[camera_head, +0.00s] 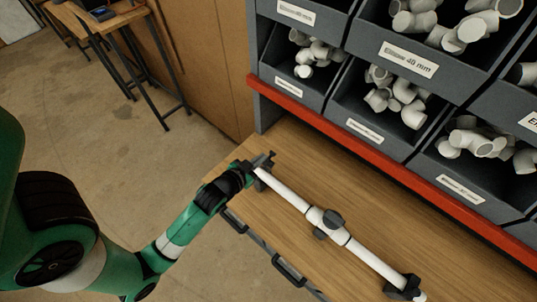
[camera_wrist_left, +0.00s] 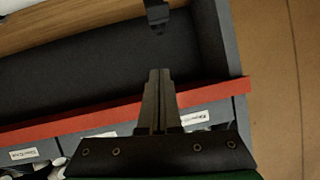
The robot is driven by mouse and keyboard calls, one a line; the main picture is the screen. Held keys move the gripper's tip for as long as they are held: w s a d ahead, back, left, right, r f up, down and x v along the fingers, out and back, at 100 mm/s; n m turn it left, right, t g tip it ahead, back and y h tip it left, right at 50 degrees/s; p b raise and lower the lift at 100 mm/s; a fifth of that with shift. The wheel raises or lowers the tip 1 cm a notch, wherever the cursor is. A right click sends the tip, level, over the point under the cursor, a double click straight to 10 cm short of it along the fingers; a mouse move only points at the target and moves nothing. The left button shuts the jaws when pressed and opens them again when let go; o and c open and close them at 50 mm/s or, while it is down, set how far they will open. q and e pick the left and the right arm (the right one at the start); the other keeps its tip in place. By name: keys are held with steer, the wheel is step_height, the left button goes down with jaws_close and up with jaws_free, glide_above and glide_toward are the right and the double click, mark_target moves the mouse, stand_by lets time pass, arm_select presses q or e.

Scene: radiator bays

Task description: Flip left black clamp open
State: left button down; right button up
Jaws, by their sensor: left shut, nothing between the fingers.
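A white pipe (camera_head: 290,195) lies across the wooden bench top, running from upper left to lower right. The left black clamp (camera_head: 262,180) is at its upper-left end, partly hidden by my left gripper (camera_head: 264,162). Whether this clamp is open or closed I cannot tell. My left gripper is shut and empty, right beside this clamp; contact is not clear. In the left wrist view its fingers (camera_wrist_left: 159,74) are together, just short of a dark part (camera_wrist_left: 157,16), likely the clamp. Another black clamp (camera_head: 403,286) is at the pipe's lower-right end. My right gripper is not in view.
A dark fitting (camera_head: 329,224) sits mid-pipe. Grey bins (camera_head: 345,110) of white pipe fittings stand behind the bench, above a red rail (camera_head: 390,165). Black handles (camera_head: 288,268) line the bench's front edge. The wood (camera_head: 370,205) between pipe and rail is clear.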

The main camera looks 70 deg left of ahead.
mark_target(269, 159)
arm_select(q)
steer(key=x, duration=0.4)
steer(key=shift+a, duration=0.1)
steer(key=f, duration=0.1)
steer(key=w+a+f, duration=0.1)
steer(key=f, duration=0.1)
steer(key=shift+w+a+f+b, duration=0.15)
steer(key=shift+f+b, duration=0.1)
steer(key=shift+b, duration=0.15)
steer(key=shift+w+a+f, duration=0.1)
steer(key=shift+f, duration=0.3)
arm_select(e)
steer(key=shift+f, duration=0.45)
